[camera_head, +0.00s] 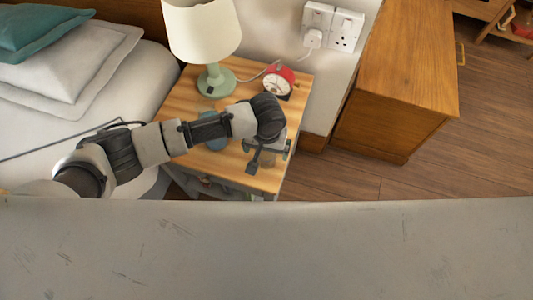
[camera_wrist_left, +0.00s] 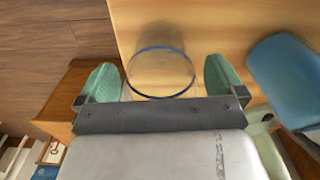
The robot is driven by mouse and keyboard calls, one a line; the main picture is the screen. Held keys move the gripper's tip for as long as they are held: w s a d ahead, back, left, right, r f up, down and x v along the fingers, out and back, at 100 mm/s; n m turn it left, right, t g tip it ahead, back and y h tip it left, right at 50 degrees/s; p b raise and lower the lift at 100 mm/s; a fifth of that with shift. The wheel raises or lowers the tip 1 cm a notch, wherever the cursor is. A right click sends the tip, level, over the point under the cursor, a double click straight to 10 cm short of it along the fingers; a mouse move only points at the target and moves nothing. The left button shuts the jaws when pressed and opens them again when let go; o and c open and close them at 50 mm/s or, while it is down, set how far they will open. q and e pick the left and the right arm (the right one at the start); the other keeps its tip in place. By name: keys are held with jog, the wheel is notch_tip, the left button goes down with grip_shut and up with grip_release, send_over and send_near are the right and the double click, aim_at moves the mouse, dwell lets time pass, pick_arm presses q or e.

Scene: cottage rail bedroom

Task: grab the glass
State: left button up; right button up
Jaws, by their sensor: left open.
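The clear glass with a blue rim (camera_wrist_left: 158,73) stands on the wooden nightstand (camera_wrist_left: 215,22) in the left wrist view. My left gripper (camera_wrist_left: 161,84) is open, with one green fingertip on each side of the glass. I cannot tell whether either finger touches it. In the head view my left gripper (camera_head: 268,158) is over the front right part of the nightstand (camera_head: 190,88), and the glass is mostly hidden by my arm. My right gripper is in neither view.
A blue object (camera_wrist_left: 284,80) stands close by on the nightstand, partly behind my arm in the head view (camera_head: 212,132). A bed (camera_head: 100,85) is left, a wooden cabinet (camera_head: 400,70) right.

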pick_arm(q)
jog(key=shift+f, duration=0.35)
jog(key=shift+c, duration=0.5)
jog(key=c, duration=1)
